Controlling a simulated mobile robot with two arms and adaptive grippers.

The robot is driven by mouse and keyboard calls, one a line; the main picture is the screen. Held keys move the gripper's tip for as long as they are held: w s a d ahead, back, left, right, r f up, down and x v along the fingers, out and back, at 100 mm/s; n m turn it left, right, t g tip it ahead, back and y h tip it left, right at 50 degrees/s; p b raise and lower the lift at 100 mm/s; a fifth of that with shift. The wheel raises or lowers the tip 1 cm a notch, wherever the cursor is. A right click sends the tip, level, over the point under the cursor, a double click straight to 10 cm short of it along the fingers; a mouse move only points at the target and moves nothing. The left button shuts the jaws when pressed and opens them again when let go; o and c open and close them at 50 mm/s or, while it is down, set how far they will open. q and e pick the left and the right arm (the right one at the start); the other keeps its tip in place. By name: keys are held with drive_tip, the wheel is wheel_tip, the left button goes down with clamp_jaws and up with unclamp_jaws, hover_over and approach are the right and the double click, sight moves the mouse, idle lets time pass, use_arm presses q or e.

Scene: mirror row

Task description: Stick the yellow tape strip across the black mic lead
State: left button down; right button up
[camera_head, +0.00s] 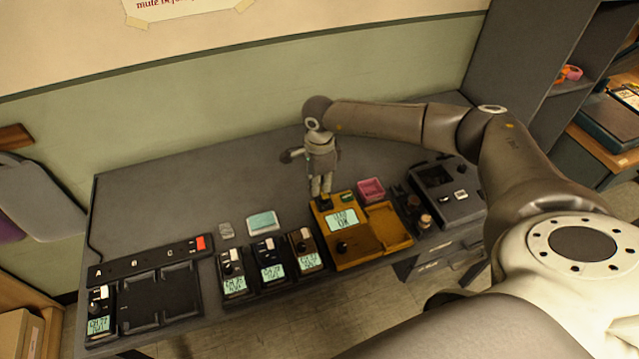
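My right gripper (322,192) points down at the back edge of an orange device (345,258) with a lit display. Its fingers are close together, just above or at a small black part (324,202) on that device. I cannot tell whether they touch or hold it. I cannot make out a yellow tape strip. A thin dark line (91,238) curves along the table's left side and may be a black lead, but it is too small to be sure. My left gripper is not in view.
The grey table (190,195) is clear at the back. Several small black units with displays (272,272) stand along the front, beside a black slotted rack (160,300). A pink box (370,189) and a dark grey case (447,180) are to the right. A wall stands behind.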

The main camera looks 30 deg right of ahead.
drive_tip(key=o, duration=0.4)
drive_tip(key=shift+o, duration=0.2)
wheel_tip(320, 180, up, 12)
idle(0.4)
drive_tip(key=shift+c, duration=0.2)
